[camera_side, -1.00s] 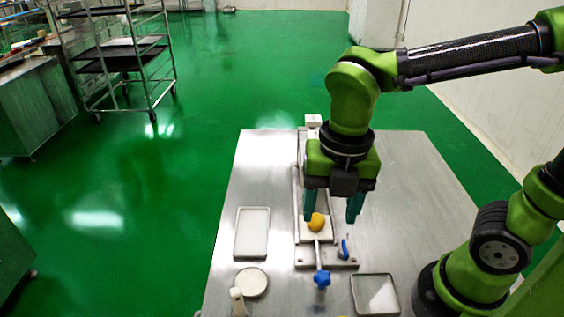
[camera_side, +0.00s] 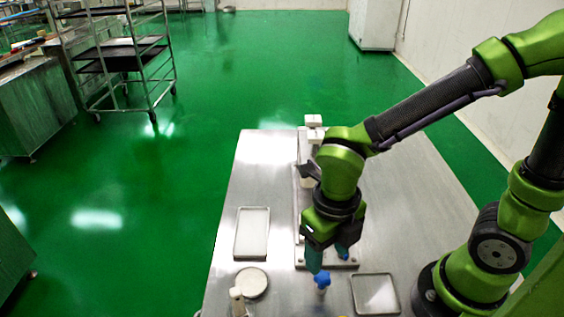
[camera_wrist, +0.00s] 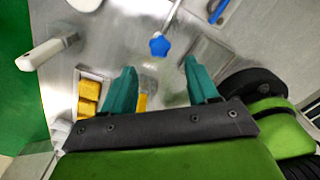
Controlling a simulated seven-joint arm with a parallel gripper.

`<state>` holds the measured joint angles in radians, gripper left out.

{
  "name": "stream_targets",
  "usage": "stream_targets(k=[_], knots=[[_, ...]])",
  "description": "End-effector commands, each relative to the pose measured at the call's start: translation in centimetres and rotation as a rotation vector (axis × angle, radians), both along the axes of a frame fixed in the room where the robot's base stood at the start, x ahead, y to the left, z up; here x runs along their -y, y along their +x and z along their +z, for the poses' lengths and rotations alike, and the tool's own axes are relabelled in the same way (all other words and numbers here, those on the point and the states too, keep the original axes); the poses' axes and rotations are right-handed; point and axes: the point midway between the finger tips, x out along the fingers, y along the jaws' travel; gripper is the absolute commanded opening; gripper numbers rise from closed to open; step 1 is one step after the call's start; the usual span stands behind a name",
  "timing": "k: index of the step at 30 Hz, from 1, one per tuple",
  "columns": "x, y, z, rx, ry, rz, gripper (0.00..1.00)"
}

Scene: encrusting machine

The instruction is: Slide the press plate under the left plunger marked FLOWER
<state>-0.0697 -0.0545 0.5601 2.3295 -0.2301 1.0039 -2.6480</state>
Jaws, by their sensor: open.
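My gripper (camera_side: 328,263) is open and empty. In the side view its fingers hang close to the blue star knob (camera_side: 322,281) at the front end of the slide. In the wrist view this knob (camera_wrist: 159,45) lies just beyond the fingertips of my gripper (camera_wrist: 160,65), roughly between them, and not gripped. A metal rod (camera_wrist: 172,16) runs from the knob to the picture's top edge. The press plate is hidden behind my gripper in the side view. White machine blocks (camera_side: 314,121) show at the far end; no FLOWER mark is readable.
A rectangular tray (camera_side: 237,240) and a round dish (camera_side: 266,283) lie left of the machine. A white-handled tool (camera_side: 236,298) stands near the front. A square tray (camera_side: 355,298) lies right of the knob. Yellow blocks (camera_wrist: 88,90) sit in a box in the wrist view.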

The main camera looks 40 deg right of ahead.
Motion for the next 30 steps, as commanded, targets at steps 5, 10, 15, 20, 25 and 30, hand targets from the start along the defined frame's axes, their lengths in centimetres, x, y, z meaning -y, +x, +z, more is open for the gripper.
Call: stream_targets(k=[5,10,15,20,25,30], knots=[[0.0,-0.2,-3.6,-0.008,-0.002,0.001,0.59],[0.0,-0.1,-5.6,-0.003,-0.001,0.001,0.59],[0.0,0.0,-6.4,0.000,0.000,0.001,0.59],[0.0,0.0,-6.5,0.000,0.001,-0.001,0.59],[0.0,0.0,-6.5,0.000,0.001,-0.001,0.48],[0.0,0.0,-6.5,0.001,0.001,0.000,0.22]])
